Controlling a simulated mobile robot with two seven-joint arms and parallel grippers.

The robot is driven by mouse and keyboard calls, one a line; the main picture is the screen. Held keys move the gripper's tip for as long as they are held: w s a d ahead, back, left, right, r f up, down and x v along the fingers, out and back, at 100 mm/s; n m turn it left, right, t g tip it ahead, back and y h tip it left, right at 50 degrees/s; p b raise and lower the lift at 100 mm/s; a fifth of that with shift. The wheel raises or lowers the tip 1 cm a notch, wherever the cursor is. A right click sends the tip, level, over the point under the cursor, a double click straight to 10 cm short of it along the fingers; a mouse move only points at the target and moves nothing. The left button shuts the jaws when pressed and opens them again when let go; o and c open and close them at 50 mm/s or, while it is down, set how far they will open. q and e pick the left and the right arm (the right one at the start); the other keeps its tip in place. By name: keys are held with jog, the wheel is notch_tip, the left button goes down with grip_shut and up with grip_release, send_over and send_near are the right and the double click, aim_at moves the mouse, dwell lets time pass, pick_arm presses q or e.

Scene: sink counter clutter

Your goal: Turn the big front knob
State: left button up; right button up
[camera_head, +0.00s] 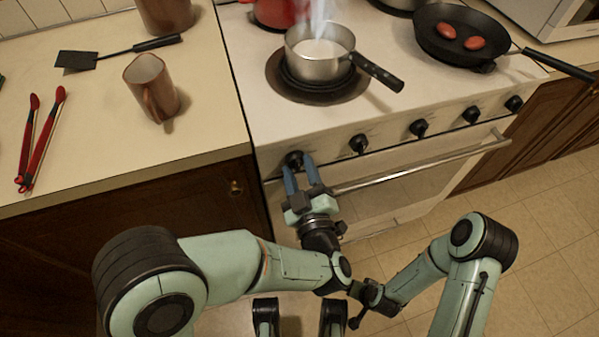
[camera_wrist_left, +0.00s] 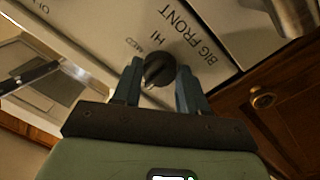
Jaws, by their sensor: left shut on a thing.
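The big front knob (camera_head: 293,160) is the leftmost black knob on the stove's front panel. In the left wrist view the knob (camera_wrist_left: 158,70) sits beside the printed words "BIG FRONT", "HI" and "MED". My left gripper (camera_head: 301,166) has its two blue fingers on either side of this knob; in the left wrist view the fingers (camera_wrist_left: 159,84) flank it. The gripper is shut on the knob. A pale mark shows on the knob's lower edge in that view. My right arm shows at the lower right of the head view, but its fingers cannot be made out.
A steaming saucepan (camera_head: 319,59) stands on the front left burner. A black frying pan (camera_head: 437,22) holds two red items. More knobs (camera_head: 419,128) and the oven handle (camera_head: 420,166) lie to the right. A brown mug (camera_head: 151,88), red tongs (camera_head: 39,140) and a spatula (camera_head: 76,61) are on the counter.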

pick_arm(q)
jog(key=shift+n, duration=0.3)
pick_arm(e)
jog(key=shift+s+f, duration=0.25)
jog(key=shift+f, duration=0.05)
pick_arm(q)
jog(key=o, duration=1.1)
jog(key=shift+c, duration=0.2)
jog(key=p+v, duration=0.1)
jog(key=v, duration=1.2)
jog(key=shift+s, duration=0.2)
pick_arm(e)
jog(key=shift+s+a+r, duration=0.15)
jog(key=shift+a+r, duration=0.05)
jog(key=shift+r, duration=0.25)
jog(key=shift+s+a+r, duration=0.1)
jog(key=shift+a+r, duration=0.1)
jog(key=shift+r, duration=0.25)
pick_arm(q)
jog(key=shift+d, duration=0.1)
